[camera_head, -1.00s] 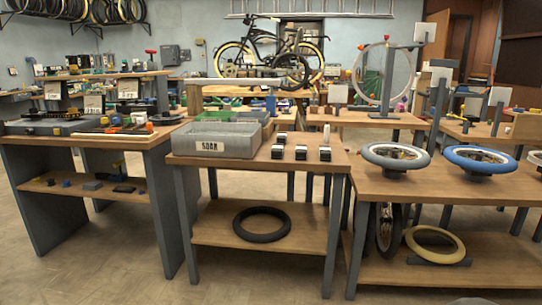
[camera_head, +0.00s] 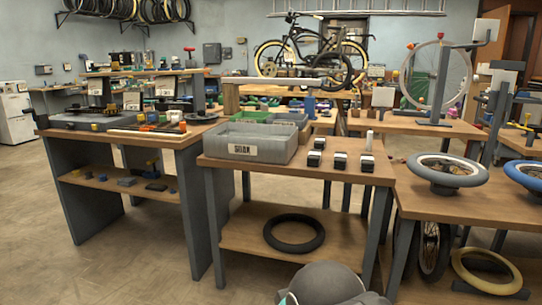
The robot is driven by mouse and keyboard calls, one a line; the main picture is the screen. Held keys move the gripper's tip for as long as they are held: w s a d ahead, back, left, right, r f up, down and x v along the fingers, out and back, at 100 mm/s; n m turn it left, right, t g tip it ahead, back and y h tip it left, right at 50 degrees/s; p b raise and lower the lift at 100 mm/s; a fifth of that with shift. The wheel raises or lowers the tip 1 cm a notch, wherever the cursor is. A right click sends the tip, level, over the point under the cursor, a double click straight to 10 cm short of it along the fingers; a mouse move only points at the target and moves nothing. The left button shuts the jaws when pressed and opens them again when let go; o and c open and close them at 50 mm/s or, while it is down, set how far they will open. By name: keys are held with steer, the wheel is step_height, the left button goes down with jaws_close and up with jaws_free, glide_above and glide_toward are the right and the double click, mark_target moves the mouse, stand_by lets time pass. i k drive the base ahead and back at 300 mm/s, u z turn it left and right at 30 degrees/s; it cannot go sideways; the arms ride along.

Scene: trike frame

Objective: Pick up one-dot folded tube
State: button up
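Several small black bundles with white tops or bands, which look like the folded tubes, sit on the middle wooden table (camera_head: 280,178). Three stand in a front row: a left one (camera_head: 314,158), a middle one (camera_head: 340,162) and a right one (camera_head: 366,164). Another bundle (camera_head: 320,143) is behind the left one, and a taller pale piece (camera_head: 369,141) stands behind the right one. Dots on them are too small to make out, so I cannot tell which has one dot. My gripper is not clearly in view; only a grey rounded part of my arm shows at the bottom edge.
A grey bin with a label (camera_head: 250,148) is left of the bundles. A black tire (camera_head: 294,233) lies on the lower shelf. The right table carries a grey-tired wheel (camera_head: 447,170) and a blue-tired wheel (camera_head: 525,172). Floor is open in front of the left bench (camera_head: 110,137).

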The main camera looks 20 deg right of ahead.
mark_target(314, 158)
steer(key=u, duration=0.2)
steer(key=i, duration=0.75)
steer(key=z, duration=0.75)
steer(key=i, duration=0.65)
steer(key=z, duration=0.65)
